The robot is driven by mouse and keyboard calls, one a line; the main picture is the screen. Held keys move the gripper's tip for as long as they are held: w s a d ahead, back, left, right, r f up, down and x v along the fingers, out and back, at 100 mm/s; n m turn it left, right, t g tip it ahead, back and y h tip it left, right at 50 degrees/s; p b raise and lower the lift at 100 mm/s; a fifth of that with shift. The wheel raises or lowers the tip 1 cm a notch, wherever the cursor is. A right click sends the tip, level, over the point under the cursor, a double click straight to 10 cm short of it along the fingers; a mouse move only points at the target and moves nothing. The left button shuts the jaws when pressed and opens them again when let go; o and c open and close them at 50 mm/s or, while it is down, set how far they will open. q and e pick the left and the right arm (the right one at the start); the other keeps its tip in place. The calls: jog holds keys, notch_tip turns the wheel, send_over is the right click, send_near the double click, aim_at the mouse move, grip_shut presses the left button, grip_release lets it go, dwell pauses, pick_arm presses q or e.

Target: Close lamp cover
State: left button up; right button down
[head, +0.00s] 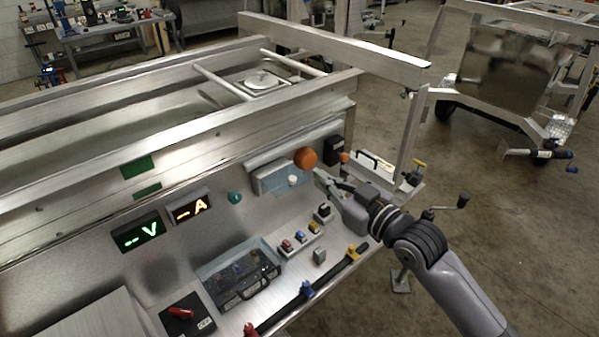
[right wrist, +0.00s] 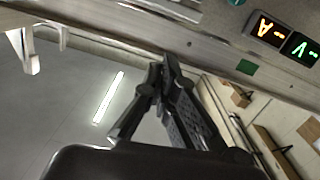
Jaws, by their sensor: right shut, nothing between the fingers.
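A light grey lamp housing (head: 262,184) is mounted on the upright panel, with a round white bulb (head: 292,181) showing at its front. A pale, see-through bluish part around the bulb looks like the lamp cover; I cannot tell its exact angle. My right gripper (head: 319,176) is shut and empty, its tips just right of the bulb and below an orange round knob (head: 305,158). I cannot tell whether it touches the cover. In the right wrist view the shut fingers (right wrist: 169,68) point up toward the metal beam; the lamp does not show there. My left gripper is not in view.
A clear-lidded switch box (head: 240,272), small coloured switches (head: 301,237) and a dark rail with coloured clamps (head: 307,290) occupy the shelf below. Lit V (head: 138,231) and A (head: 190,206) displays are left of the lamp. Open floor lies right of the trailer.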

jog(key=w+a+f+p, duration=0.2)
jog(key=w+a+f, duration=0.2)
jog(key=w, duration=0.3)
jog(key=shift+w+a+f, duration=0.25)
jog(key=shift+w+a, duration=0.1)
jog(key=shift+a, duration=0.15)
